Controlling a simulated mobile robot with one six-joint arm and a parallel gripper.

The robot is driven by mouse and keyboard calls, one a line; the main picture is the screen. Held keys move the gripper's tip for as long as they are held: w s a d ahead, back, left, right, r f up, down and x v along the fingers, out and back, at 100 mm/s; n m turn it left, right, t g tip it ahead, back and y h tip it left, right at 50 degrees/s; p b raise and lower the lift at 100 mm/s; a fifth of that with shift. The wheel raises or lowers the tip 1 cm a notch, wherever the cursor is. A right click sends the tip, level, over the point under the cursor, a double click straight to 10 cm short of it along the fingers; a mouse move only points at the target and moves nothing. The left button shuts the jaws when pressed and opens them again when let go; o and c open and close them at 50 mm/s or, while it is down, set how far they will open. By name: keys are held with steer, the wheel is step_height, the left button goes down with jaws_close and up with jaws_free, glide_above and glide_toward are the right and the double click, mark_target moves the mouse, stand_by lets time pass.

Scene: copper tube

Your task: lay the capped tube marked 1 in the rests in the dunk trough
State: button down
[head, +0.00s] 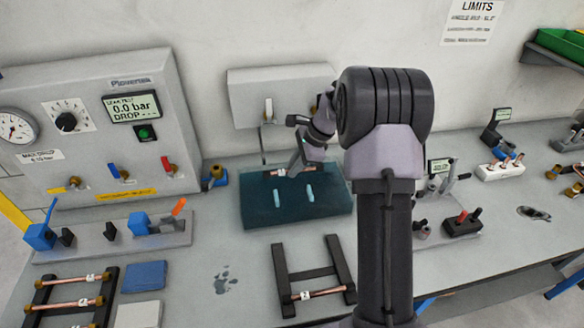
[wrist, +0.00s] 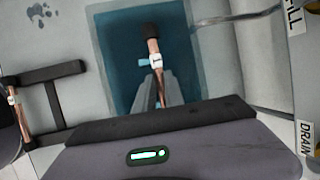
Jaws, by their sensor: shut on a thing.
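The dunk trough (head: 335,207) is a dark teal water-filled box below the wall unit. Two pale blue rests (head: 277,197) show in it. My gripper (head: 293,168) is over the trough's back part, shut on a copper tube (head: 278,172). The tag's number is too small to read. A pale blue rest (wrist: 143,62) shows beside the tube. The tube's near end is hidden, and I cannot tell whether it touches the rests.
A dark rack (head: 281,275) with a tube marked 2 (head: 322,293) stands in front of the trough. Several tubes lie in a rack (head: 107,300) at lower left. The pressure panel (head: 160,90) stands left. A grey wall unit (head: 245,95) stands behind the trough.

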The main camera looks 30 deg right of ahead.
step_height(320, 180, down, 9)
steer(key=b, duration=0.6)
steer(key=shift+s+f, duration=0.1)
steer(key=shift+s, duration=0.05)
steer(key=shift+f+b, duration=0.3)
steer(key=shift+b, duration=0.05)
stand_by(0.4)
steer(key=c, duration=1.3)
jaws_free()
steer(key=shift+c, duration=0.2)
steer(key=shift+r, duration=0.1)
steer(key=p+v, duration=0.5)
steer(key=v, duration=1.2)
steer(key=shift+s, duration=0.15)
steer(key=shift+r, duration=0.1)
